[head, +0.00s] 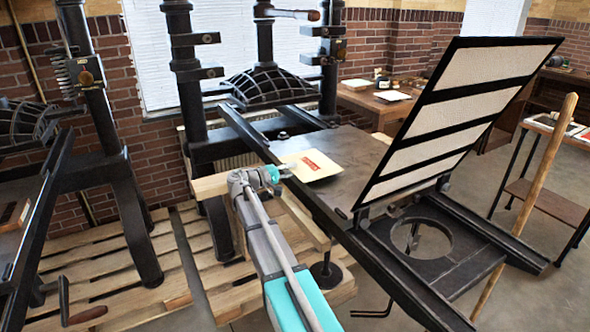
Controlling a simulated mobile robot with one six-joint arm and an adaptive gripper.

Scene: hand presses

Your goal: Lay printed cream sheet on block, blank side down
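The cream sheet (312,166) is over the dark flat bed of the press, with a red printed mark facing up. It looks nearly level; I cannot tell whether it rests on something or is held slightly above it. No block can be made out apart from the sheet; it may be hidden beneath it. My gripper (286,171) reaches in from the lower left and its tip is at the sheet's left edge. The fingers are too small to show whether they are open or closed on the edge.
The press bed (352,150) is bare around the sheet. A raised black frame with pale panels (455,110) stands tilted at its right. Dark press columns (190,90) rise behind. A second press (105,130) is at left. A wooden pole (530,200) leans at right.

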